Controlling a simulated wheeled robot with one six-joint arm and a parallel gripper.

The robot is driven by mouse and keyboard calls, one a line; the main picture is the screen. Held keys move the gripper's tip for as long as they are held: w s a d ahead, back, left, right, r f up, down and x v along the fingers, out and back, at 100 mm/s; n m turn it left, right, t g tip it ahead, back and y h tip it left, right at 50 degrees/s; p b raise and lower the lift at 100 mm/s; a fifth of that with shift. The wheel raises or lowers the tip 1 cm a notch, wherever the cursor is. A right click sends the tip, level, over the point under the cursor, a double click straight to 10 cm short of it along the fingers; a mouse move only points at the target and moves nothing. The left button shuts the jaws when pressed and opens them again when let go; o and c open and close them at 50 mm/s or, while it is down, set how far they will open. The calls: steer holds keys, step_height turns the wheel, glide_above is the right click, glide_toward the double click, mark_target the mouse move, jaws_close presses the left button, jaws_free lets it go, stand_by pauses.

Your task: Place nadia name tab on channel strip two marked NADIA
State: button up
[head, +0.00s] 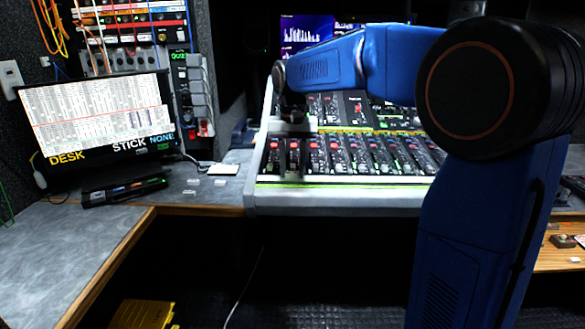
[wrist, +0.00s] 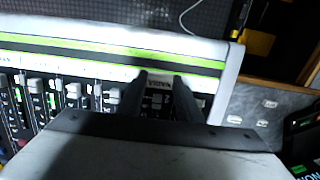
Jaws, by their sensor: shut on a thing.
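My gripper (head: 292,172) is over the left front end of the mixing desk (head: 340,196), pointing down. In the wrist view my gripper (wrist: 160,84) has its two dark fingers a little apart, shut on a small pale name tab (wrist: 158,88) with dark lettering too small to read surely. The tab is at the near ends of the leftmost channel strips, by the white and green front band (wrist: 90,57). I cannot tell whether it touches the surface. The NADIA marking on strip two cannot be made out; the fingers cover that area.
Several small pale tabs (head: 192,182) lie on the grey side desk left of the mixer, also in the wrist view (wrist: 234,119). A monitor (head: 95,115) stands behind them, with a dark bar-shaped device (head: 125,190) in front. Fader knobs (wrist: 73,91) rise beside my fingers.

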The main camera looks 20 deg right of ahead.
mark_target(292, 173)
steer(key=o, duration=1)
steer(key=shift+f, duration=0.1)
step_height(292, 173, up, 12)
steer(key=shift+r, duration=0.15)
steer(key=s+d+f+n+t, duration=0.15)
steer(key=s+f, duration=0.25)
steer(key=s, duration=0.6)
steer(key=s+d+f+n+t, duration=0.1)
steer(key=s+d+f, duration=0.25)
steer(key=s, duration=0.55)
steer(key=s+f, duration=0.4)
steer(key=s+d+f+t, duration=0.1)
steer(key=s+f, duration=0.4)
steer(key=s+d+f+n+t, duration=0.1)
steer(key=s+f, duration=0.4)
steer(key=shift+s+f, duration=0.1)
steer(key=shift+s, duration=0.1)
